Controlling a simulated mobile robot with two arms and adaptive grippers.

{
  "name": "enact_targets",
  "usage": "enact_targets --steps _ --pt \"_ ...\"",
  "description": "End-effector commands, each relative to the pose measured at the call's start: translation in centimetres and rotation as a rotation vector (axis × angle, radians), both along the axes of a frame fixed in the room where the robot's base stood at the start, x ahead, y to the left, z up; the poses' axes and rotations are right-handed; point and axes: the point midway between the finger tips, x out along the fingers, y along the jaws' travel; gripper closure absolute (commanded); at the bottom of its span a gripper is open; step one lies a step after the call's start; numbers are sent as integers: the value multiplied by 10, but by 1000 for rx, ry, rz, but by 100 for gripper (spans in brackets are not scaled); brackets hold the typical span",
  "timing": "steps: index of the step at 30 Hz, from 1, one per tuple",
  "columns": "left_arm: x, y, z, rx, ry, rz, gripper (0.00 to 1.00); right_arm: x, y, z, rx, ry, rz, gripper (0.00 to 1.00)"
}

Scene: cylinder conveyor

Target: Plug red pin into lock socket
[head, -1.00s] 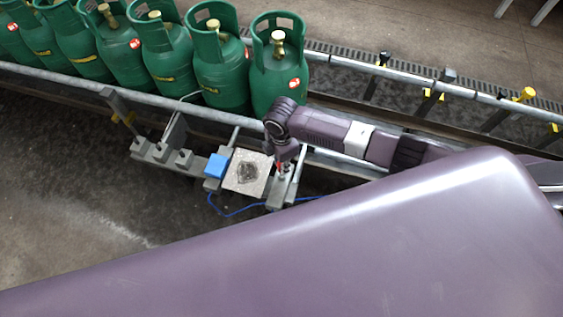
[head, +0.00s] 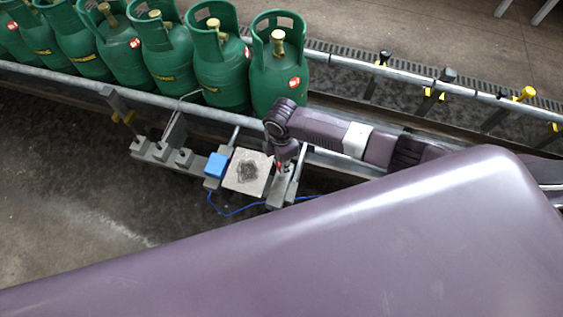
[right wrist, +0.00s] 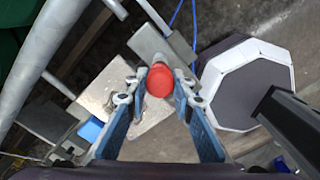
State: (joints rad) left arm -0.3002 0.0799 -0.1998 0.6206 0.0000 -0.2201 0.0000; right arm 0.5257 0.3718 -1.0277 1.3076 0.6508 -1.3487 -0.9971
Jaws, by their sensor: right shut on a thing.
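The red pin (right wrist: 160,81) shows as a round red head between the blue-padded fingers of my right gripper (right wrist: 158,96), which is shut on it. In the head view my right gripper (head: 284,160) points down over a grey metal bracket (head: 281,192) beside the rail, with a little red at its tip. In the right wrist view a grey bracket part (right wrist: 148,43) lies just beyond the pin head. The lower end of the pin and the socket opening are hidden, so I cannot tell how far the pin is in. My left gripper is out of view.
A pale square plate (head: 235,184) and a blue block (head: 215,166) lie left of the bracket, with a blue cable (head: 232,214) below. Several green gas cylinders (head: 220,85) stand on the conveyor behind the grey rail (head: 150,98). The floor at left is clear.

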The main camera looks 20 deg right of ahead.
Motion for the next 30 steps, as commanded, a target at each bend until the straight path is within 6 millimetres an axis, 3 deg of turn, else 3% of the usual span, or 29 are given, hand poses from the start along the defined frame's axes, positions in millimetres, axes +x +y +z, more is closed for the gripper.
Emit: enact_targets --steps 30 --pt "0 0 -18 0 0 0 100 0 0 -27 0 0 1 100"
